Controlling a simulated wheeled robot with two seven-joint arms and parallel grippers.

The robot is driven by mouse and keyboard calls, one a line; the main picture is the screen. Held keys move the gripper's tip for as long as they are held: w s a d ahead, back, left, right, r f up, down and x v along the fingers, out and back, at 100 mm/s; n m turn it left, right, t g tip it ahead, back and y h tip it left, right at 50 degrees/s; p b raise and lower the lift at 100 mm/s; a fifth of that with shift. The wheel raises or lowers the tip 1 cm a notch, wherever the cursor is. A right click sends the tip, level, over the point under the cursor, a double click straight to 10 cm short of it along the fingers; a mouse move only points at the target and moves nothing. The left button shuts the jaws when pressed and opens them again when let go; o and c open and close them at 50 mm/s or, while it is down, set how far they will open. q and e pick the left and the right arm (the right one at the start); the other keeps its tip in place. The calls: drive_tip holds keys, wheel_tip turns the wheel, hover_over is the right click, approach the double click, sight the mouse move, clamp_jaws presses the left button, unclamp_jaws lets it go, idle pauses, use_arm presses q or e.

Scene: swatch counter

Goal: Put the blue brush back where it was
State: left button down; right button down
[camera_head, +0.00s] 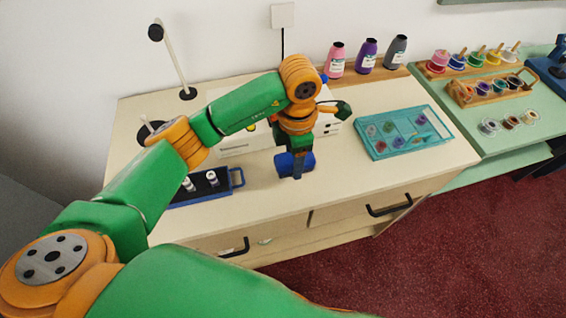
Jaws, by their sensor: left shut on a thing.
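My left gripper (297,174) points down over the front middle of the pale counter (345,180). It is shut on a blue rounded thing (308,161) that sticks out on both sides of the fingers. It is close above the counter or touching it; I cannot tell which. Its shape is partly hidden by the fingers, so I cannot be sure that it is the blue brush. My right gripper is not in view.
A blue tray (238,176) with small white-topped items stands left, partly behind my arm. A teal case (405,142) lies right. A white box (259,137) is behind the gripper. Three bottles (367,56) stand at the back. Wooden racks (487,92) with pots are far right.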

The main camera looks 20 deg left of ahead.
use_arm(q)
drive_tip(key=shift+s+a+f, duration=0.2)
drive_tip(key=shift+a+f, duration=0.75)
wheel_tip(320, 180, down, 3)
drive_tip(key=shift+r+p, duration=0.1)
drive_tip(key=shift+p, duration=1)
drive_tip(key=shift+w+f, duration=0.1)
drive_tip(key=shift+f, duration=0.25)
drive_tip(key=shift+f+b, duration=0.2)
drive_tip(key=shift+b, duration=0.1)
drive_tip(key=shift+c, duration=1)
unclamp_jaws()
